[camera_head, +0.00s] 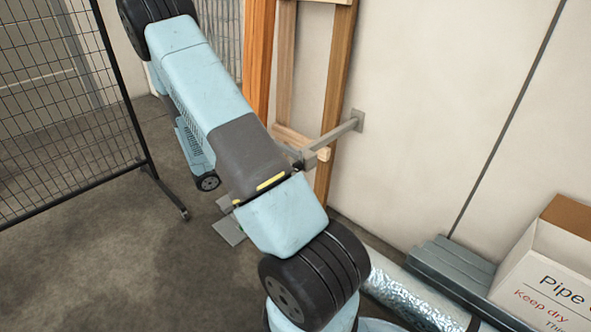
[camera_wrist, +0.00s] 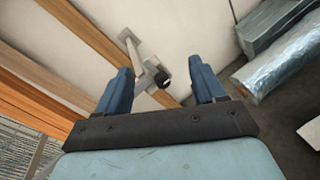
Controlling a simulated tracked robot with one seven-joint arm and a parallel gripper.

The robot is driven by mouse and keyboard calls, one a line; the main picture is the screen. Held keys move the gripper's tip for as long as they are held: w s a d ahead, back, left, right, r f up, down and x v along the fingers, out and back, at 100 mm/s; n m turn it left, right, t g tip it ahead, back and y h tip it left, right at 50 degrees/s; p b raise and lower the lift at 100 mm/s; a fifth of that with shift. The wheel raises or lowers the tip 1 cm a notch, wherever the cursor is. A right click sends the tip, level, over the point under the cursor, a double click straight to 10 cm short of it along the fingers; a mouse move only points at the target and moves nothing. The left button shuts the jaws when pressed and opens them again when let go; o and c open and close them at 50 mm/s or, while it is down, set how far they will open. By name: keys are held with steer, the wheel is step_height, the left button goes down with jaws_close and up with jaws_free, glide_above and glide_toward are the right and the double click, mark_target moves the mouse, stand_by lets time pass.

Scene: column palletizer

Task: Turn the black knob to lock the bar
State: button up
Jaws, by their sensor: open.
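The black knob (camera_wrist: 163,77) shows in the wrist view on the end of a grey metal fitting. The fitting's bar (camera_wrist: 134,54) runs back to a plate on the wall. In the head view the grey bar (camera_head: 340,133) reaches out from its wall plate (camera_head: 357,121) in front of timber planks; my arm partly covers its near end, and the knob is hard to make out there.
Upright timber planks (camera_head: 338,85) lean at the wall behind the bar. A foil-wrapped pipe (camera_head: 415,290), grey lengths (camera_head: 450,268) and a cardboard box (camera_head: 545,285) lie at right. A black mesh fence (camera_head: 60,110) stands at left. Open floor (camera_head: 110,255) lies before it.

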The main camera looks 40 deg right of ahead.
mark_target(299, 162)
step_height(299, 162, down, 13)
steer(key=w+d+n+t+h, duration=0.2)
steer(key=n+t, duration=0.3)
steer(key=n, duration=0.1)
steer(key=w+d, duration=0.2)
steer(key=d, duration=1.1)
steer(key=shift+d, duration=0.25)
steer(key=shift+f, duration=0.1)
jaws_close()
steer(key=shift+d, duration=0.1)
